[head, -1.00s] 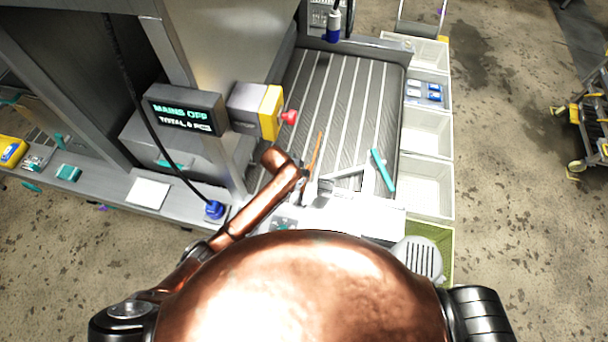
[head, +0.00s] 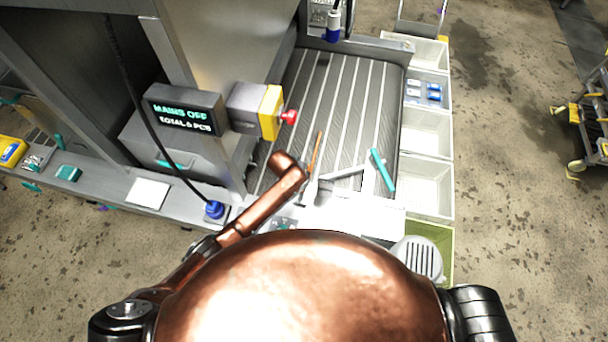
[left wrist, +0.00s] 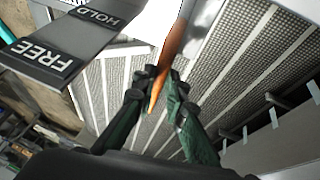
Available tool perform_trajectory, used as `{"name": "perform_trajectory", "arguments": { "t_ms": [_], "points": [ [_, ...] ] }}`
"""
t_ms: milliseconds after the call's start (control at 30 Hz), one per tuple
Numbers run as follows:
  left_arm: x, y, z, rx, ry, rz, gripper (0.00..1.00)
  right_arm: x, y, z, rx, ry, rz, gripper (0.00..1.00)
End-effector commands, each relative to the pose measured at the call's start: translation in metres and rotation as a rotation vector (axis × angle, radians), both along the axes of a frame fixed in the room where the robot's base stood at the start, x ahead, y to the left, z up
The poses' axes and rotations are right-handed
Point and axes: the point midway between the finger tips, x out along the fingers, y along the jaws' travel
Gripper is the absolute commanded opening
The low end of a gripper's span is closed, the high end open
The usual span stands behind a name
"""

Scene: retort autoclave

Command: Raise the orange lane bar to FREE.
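The orange lane bar (head: 317,150) shows as a thin upright strip over the ribbed bed in the head view. In the left wrist view the orange bar (left wrist: 173,48) runs down from the top, and its tip lies between the fingers of my left gripper (left wrist: 163,82). The fingers are close on both sides of it; whether they press on it I cannot tell. A grey plate marked FREE (left wrist: 47,60) and HOLD (left wrist: 97,19) is at upper left there. In the head view my left arm reaches to the bar's near end and its fingers are hidden. My right gripper is not visible.
The ribbed bed (head: 340,95) lies beyond the bar. A teal handle (head: 382,170) is right of it. White bins (head: 428,132) line the right edge.

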Motion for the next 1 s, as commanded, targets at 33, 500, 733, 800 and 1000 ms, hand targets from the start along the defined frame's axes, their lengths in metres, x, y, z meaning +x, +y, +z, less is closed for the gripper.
{"name": "perform_trajectory", "arguments": {
  "t_ms": [33, 500, 733, 800, 1000],
  "points": [
    [0.000, 0.000, 0.000, 0.000, 0.000, 0.000, 0.06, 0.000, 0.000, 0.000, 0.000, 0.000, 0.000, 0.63],
    [0.000, 0.000, 0.000, 0.000, 0.000, 0.000, 0.00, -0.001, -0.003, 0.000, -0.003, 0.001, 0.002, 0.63],
    [-0.001, 0.001, 0.001, -0.002, -0.006, 0.000, 0.00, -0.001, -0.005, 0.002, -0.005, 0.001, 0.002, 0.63],
    [-0.002, 0.001, 0.002, -0.006, -0.017, 0.000, 0.00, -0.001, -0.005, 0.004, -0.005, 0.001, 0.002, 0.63],
    [-0.010, 0.003, 0.010, -0.032, -0.095, 0.001, 0.00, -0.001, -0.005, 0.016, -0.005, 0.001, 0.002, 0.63]
  ]
}}
